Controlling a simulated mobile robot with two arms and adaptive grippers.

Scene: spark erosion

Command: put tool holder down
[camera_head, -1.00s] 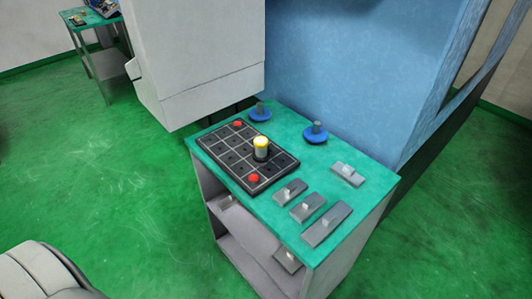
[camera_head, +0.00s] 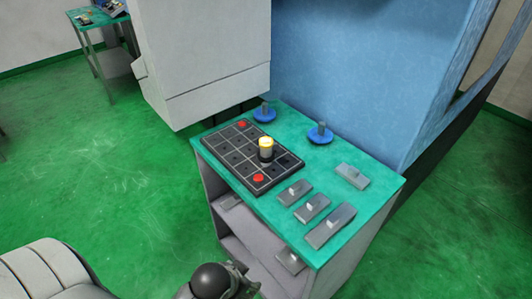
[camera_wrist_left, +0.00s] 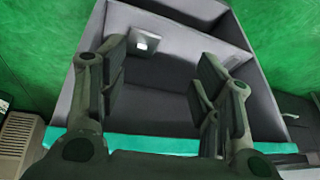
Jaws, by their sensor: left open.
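A dark cylinder with a yellow-and-white top (camera_head: 265,147) stands upright on a black gridded tray (camera_head: 225,147) on the green-topped cart (camera_head: 262,207). I cannot tell which of these is the tool holder. My left gripper (camera_head: 247,283) is low at the bottom of the head view, in front of the cart. In the left wrist view my left gripper (camera_wrist_left: 162,65) is open and empty, facing the cart's shelves. My right gripper is not in view.
Two red knobs (camera_head: 258,178) (camera_head: 242,124) sit on the tray. Several grey blocks lie on the cart's right part (camera_head: 312,207). A grey block with a light top lies on a shelf (camera_wrist_left: 143,44). A blue machine wall (camera_head: 350,70) stands behind the cart.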

